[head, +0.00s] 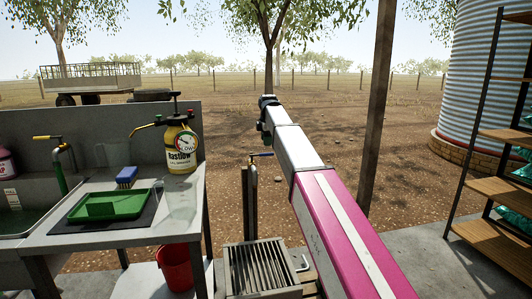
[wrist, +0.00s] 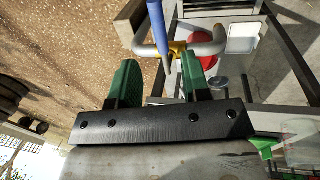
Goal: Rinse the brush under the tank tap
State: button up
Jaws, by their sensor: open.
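The brush, with a blue top and paler bristles, (head: 126,176) stands at the back of a green tray (head: 90,217) on the bench; I cannot tell if it touches the tray. The standpipe tap (head: 253,178) with a blue lever rises beside the bench, above a slatted grate (head: 262,270). The wrist view shows a tap with a brass body (wrist: 178,48) and blue lever (wrist: 156,20) just beyond my fingertips. My gripper (wrist: 158,72) is open and empty, its green fingers apart. In the head view its fingers are mostly hidden at the arm's far end.
A yellow sprayer (head: 180,147) and a clear jug (head: 117,154) stand on the bench. A sink with a green tap (head: 58,170) is at the left. A red bucket (head: 175,268) sits under the bench. A post (head: 378,100), shelves (head: 500,190) and a corrugated tank (head: 485,75) are right.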

aim_at(266, 154)
jog(key=f, duration=0.3)
jog(key=w+f, duration=0.1)
jog(key=f, duration=0.2)
jog(key=shift+w+a+f, duration=0.1)
jog(key=shift+w+f, duration=0.05)
jog(key=shift+f, duration=0.05)
grip_shut()
